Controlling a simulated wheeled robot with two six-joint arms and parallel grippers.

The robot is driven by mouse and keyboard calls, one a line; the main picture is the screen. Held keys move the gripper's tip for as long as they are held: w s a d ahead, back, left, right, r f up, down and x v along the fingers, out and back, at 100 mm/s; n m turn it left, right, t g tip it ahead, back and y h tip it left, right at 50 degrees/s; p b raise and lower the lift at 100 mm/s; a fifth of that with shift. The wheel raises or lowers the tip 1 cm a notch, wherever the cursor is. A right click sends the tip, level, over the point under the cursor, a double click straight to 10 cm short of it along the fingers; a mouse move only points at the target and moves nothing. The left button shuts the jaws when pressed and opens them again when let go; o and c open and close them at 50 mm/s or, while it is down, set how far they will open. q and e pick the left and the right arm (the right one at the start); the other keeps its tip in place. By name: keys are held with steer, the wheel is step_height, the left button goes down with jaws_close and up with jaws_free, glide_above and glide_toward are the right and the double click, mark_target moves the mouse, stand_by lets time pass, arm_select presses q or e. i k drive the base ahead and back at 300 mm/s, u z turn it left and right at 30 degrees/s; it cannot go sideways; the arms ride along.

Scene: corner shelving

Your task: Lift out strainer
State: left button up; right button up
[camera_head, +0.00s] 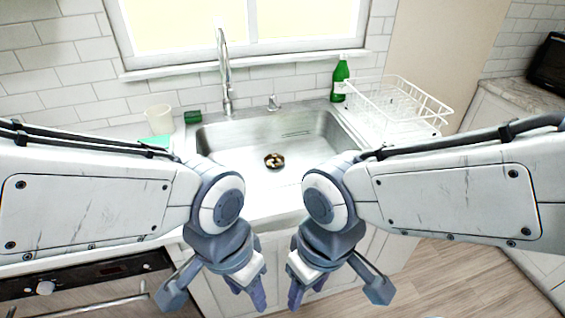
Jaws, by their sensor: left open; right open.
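The strainer (274,160) looks like a small dark round piece with light spots inside. It sits on the floor of the metal sink (310,143), near the middle. My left gripper (255,292) is open and empty, low in front of the counter's cabinet doors. My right gripper (297,292) is open and empty just to the right of it, at the same height. Both grippers are apart from the strainer and on the near side of the sink. My arms cover parts of the counter on both sides.
A tall faucet (225,75) rises behind the sink. A green bottle (340,80) and a white dish rack (400,105) stand to the right. A green sponge (193,117) and a clear cup (159,120) are at the left. The sink is otherwise empty.

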mark_target(281, 160)
steer(key=k, duration=0.55)
steer(key=z, duration=0.85)
steer(key=i, duration=0.6)
steer(key=z, duration=0.6)
steer(key=i, duration=0.75)
steer(key=u, duration=0.7)
steer(key=i, duration=0.75)
steer(key=u, duration=0.75)
